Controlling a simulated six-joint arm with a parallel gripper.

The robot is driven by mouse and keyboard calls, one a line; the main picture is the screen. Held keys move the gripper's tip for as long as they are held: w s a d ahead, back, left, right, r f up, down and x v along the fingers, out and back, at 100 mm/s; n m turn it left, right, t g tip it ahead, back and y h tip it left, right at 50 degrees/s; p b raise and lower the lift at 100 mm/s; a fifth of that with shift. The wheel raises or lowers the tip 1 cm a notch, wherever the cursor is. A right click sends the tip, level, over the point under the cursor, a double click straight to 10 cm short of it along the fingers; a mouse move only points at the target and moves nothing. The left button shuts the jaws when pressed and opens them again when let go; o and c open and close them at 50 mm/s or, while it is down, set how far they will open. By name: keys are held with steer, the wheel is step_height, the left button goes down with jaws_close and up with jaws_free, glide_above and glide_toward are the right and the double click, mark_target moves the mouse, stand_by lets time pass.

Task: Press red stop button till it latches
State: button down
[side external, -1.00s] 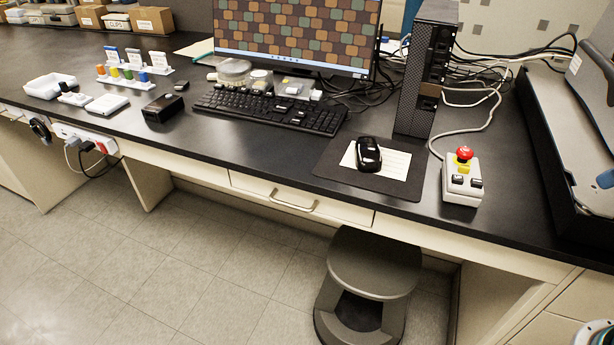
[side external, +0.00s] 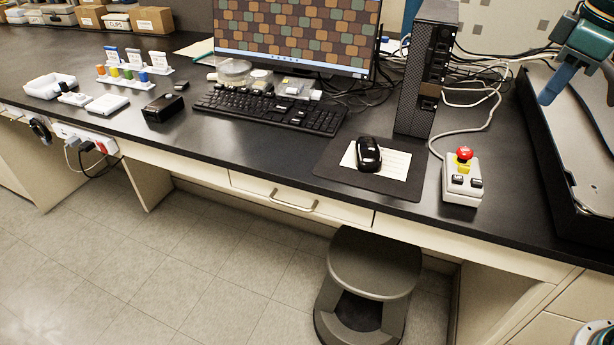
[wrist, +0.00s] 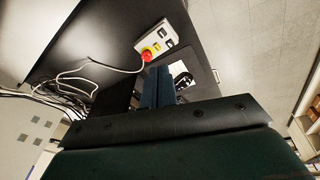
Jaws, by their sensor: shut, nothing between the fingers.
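The red stop button (side external: 464,153) is a mushroom cap on a yellow collar, on top of a pale control box (side external: 461,184) with two dark buttons on its front part. The box sits near the bench's front edge, right of the mouse mat. My gripper (side external: 546,98) is at the upper right of the side external view, above and to the right of the button and apart from it. In the wrist view the closed fingers (wrist: 160,74) point toward the box (wrist: 163,38), and the red button (wrist: 147,55) shows just left of their tips. The fingers hold nothing.
A dark computer tower (side external: 428,70) stands behind and left of the box. A grey cable (side external: 487,122) runs back from the box. The mouse (side external: 368,154) lies on its mat to the left. A large instrument with a dark base (side external: 560,150) stands to the right.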

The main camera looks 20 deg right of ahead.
mark_target(467, 150)
steer(key=w+d+f+n+g, duration=0.1)
steer(key=w+n, duration=0.1)
steer(key=w, duration=0.4)
steer(key=w+d+f+n+g, duration=0.1)
steer(key=w+f+n, duration=0.1)
steer(key=w, duration=0.4)
steer(key=shift+d+f, duration=0.15)
steer(key=shift+d, duration=0.2)
step_height(467, 150, down, 14)
stand_by(0.7)
steer(key=shift+f, duration=1.15)
step_height(467, 150, up, 16)
steer(key=shift+w+f, duration=0.15)
steer(key=shift+f, duration=0.1)
